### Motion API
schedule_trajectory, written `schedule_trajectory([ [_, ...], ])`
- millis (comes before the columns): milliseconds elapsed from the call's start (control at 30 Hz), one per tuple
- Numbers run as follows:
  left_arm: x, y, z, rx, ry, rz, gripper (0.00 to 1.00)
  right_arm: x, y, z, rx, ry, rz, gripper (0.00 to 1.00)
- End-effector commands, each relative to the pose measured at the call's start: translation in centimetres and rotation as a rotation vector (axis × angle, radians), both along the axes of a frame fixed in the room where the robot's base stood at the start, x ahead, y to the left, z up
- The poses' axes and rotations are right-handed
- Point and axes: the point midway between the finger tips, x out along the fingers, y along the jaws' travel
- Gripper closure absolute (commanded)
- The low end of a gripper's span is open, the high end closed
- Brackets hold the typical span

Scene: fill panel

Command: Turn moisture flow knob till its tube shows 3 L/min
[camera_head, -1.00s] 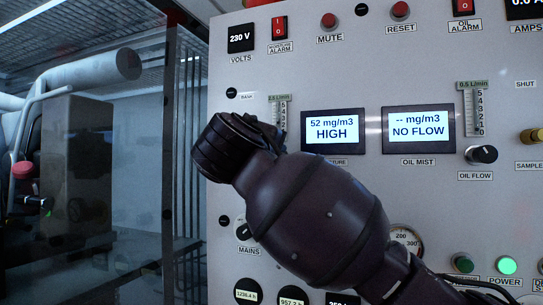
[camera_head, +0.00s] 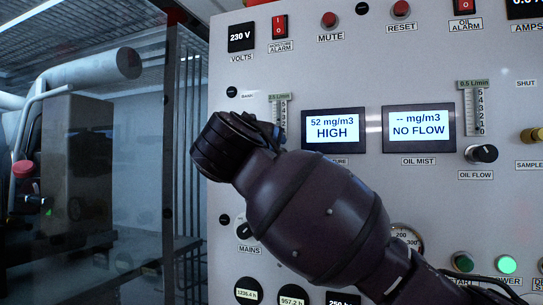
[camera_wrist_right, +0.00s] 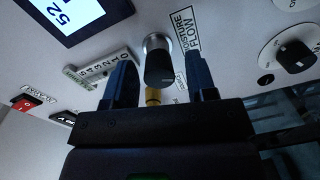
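The moisture flow knob (camera_wrist_right: 158,62), black with a silvery base, shows in the right wrist view between the two blue fingers of my right gripper (camera_wrist_right: 161,85). The fingers are open, with a visible gap on each side of the knob. The moisture tube (camera_wrist_right: 100,68), with its 0 to 5 scale, is left of the knob; I cannot make out its level. In the head view the tube (camera_head: 279,108) is partly visible above my right wrist, which hides the knob. The moisture display (camera_head: 333,130) reads 52 mg/m3 HIGH. My left gripper is not in view.
The oil mist display (camera_head: 418,129) reads NO FLOW. The oil flow knob (camera_head: 483,154) and its tube (camera_head: 473,108) are at the right. The mains knob (camera_head: 243,230) is below my right wrist. A red moisture alarm switch (camera_head: 280,26) is above.

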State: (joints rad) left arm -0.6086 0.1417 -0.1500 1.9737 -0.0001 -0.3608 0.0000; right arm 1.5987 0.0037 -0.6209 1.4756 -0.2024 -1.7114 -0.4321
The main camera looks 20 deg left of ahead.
Motion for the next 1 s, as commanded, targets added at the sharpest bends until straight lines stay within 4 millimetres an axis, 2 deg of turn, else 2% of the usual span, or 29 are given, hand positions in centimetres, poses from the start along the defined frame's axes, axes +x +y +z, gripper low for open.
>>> schedule_trajectory([
  [367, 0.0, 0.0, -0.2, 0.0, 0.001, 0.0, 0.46, -0.4, 0.0, 0.0, 0.001, -0.001, 0.001, 0.46],
  [467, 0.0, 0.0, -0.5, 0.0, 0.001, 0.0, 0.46, -1.5, 0.1, 0.0, 0.001, -0.003, 0.002, 0.46],
  [800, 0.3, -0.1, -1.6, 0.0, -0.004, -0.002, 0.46, -7.5, 0.2, 0.2, 0.001, -0.003, 0.002, 0.46],
  [1000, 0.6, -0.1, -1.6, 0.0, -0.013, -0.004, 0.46, -10.0, 0.2, 0.3, 0.001, -0.002, 0.003, 0.46],
])
